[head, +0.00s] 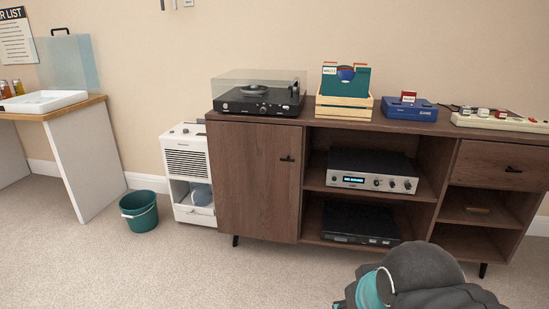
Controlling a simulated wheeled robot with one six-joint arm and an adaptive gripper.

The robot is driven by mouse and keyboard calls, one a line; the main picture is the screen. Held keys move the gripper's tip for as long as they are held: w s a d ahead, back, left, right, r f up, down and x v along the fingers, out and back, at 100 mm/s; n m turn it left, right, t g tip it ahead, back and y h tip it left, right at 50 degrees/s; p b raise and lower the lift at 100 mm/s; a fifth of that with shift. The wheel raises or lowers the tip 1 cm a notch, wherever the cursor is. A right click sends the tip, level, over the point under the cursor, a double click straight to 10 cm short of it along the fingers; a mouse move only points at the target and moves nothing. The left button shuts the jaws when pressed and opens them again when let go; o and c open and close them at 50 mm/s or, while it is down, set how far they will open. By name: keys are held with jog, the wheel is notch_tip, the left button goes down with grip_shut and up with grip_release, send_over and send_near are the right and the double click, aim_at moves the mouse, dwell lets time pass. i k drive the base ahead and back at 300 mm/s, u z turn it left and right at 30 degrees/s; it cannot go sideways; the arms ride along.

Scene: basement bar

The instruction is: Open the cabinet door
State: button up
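The wooden cabinet (380,118) stands against the wall on short dark legs. Its door (252,185) is on the left side and looks closed. A small black handle (287,159) sits near the door's right edge, in its upper half. Part of my arm shows at the bottom right, in front of the cabinet and well to the right of the door. My gripper's fingers cannot be made out, so whether it is open or shut does not show.
A dehumidifier (189,170) stands just left of the cabinet, with a green bucket (139,211) beside it. A turntable (259,94) sits on top above the door. An amplifier (372,170) fills an open shelf. Carpet (210,270) before the door is clear.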

aim_at(255, 167)
jog(key=i, duration=0.6)
jog(key=z, duration=0.95)
